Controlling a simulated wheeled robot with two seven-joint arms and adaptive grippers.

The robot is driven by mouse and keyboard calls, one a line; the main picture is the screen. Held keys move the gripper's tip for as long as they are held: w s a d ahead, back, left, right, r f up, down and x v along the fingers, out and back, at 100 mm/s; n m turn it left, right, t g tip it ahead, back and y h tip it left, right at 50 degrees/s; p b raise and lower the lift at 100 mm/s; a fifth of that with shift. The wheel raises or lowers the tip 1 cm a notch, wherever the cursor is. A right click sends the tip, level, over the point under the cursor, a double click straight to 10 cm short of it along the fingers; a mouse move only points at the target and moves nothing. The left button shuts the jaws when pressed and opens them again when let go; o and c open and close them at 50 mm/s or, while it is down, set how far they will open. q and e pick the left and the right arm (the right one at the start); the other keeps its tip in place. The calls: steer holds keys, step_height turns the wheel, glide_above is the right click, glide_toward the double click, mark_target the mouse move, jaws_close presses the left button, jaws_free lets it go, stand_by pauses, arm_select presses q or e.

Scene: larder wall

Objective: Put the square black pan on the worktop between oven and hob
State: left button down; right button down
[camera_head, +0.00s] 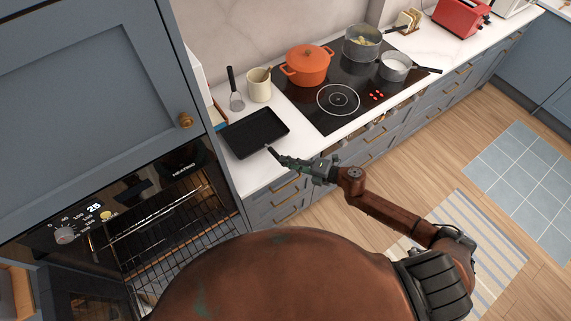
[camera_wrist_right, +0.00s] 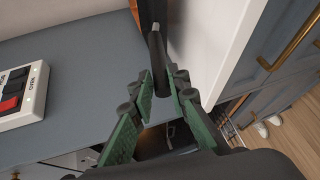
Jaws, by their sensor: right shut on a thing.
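The square black pan (camera_head: 255,132) is over the white worktop (camera_head: 258,176) between the oven and the hob, looking level. I cannot tell for sure whether its base touches the top. Its short handle points toward the lower right. My right gripper (camera_head: 280,158) is shut on this handle. In the right wrist view a dark handle (camera_wrist_right: 158,62) runs between the green fingers of the right gripper (camera_wrist_right: 164,92). My left gripper is not in view. The oven (camera_head: 150,215) stands open at the left, with its racks showing. The hob (camera_head: 335,98) is to the right of the pan.
An orange pot (camera_head: 306,64), a steel pot (camera_head: 362,44) and a saucepan (camera_head: 395,67) stand on the hob. Clear worktop lies in front of the pan. A blue cupboard door (camera_head: 95,75) rises at the left.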

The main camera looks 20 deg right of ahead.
steer(key=shift+f, duration=1.95)
steer(key=c, duration=1.8)
jaws_free()
steer(key=shift+f, duration=0.1)
steer(key=shift+c, duration=0.2)
